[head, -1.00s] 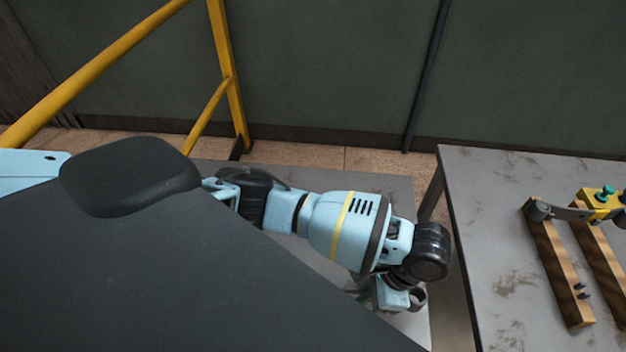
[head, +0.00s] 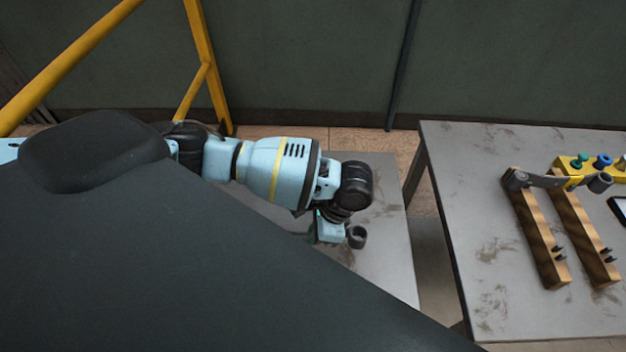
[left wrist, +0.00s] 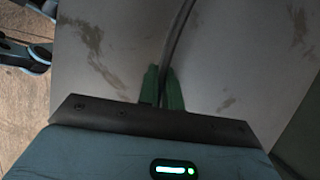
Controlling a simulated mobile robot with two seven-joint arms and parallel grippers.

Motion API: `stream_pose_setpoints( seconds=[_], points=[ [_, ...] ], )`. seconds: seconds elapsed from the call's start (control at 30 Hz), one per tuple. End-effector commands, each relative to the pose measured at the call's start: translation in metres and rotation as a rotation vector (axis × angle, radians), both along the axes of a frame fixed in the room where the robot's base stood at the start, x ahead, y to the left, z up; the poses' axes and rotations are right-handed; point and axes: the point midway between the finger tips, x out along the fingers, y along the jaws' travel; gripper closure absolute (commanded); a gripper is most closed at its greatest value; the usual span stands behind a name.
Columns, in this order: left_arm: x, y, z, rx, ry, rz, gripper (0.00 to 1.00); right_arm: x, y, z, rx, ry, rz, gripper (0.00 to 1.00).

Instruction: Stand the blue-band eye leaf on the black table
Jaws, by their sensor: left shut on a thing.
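My left gripper (left wrist: 167,88) has green fingers, shut on a dark grey, curved strip, the eye leaf (left wrist: 178,42), in the left wrist view. The strip runs up and away between the fingers to the top edge. In the head view a dark ring (head: 356,237), apparently the leaf's eye, shows beside my left gripper's light-blue body; the fingertips are hidden there. I see no blue band on it. The gripper is above a grey, stained table (head: 385,262); I cannot tell whether the leaf touches it. No clearly black table shows. My right gripper is not in view.
A second grey table (head: 470,190) stands to the right across a floor gap. It carries two wooden bars (head: 541,240), a dark leaf with an eye (head: 601,182) across them, and a yellow block (head: 575,165) with coloured knobs. A yellow rail (head: 205,75) stands at the back left.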

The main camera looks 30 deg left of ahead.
Motion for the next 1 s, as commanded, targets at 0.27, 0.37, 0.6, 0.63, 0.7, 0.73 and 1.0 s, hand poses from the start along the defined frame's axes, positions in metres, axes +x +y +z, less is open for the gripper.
stream_pose_setpoints(
  seconds=[0.27,0.37,0.6,0.63,0.7,0.73,1.0],
  points=[
    [0.001,-0.001,-0.032,0.001,-0.002,0.0,1.0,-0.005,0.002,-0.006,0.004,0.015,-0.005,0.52],
    [0.001,-0.001,-0.033,0.001,-0.005,0.0,1.0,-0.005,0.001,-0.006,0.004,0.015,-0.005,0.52],
    [0.001,-0.001,-0.033,0.001,-0.005,0.0,1.0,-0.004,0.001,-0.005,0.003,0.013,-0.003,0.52],
    [0.001,-0.001,-0.034,0.001,-0.005,0.0,1.0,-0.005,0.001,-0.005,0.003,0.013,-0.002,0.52],
    [0.001,-0.001,-0.035,0.001,-0.005,0.0,1.0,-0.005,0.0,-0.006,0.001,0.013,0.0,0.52],
    [0.0,0.0,-0.037,0.002,-0.003,0.001,0.92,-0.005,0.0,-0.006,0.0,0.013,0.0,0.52],
    [0.0,0.0,-0.036,0.001,-0.002,0.0,0.72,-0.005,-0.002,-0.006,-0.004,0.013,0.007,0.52]
  ],
)
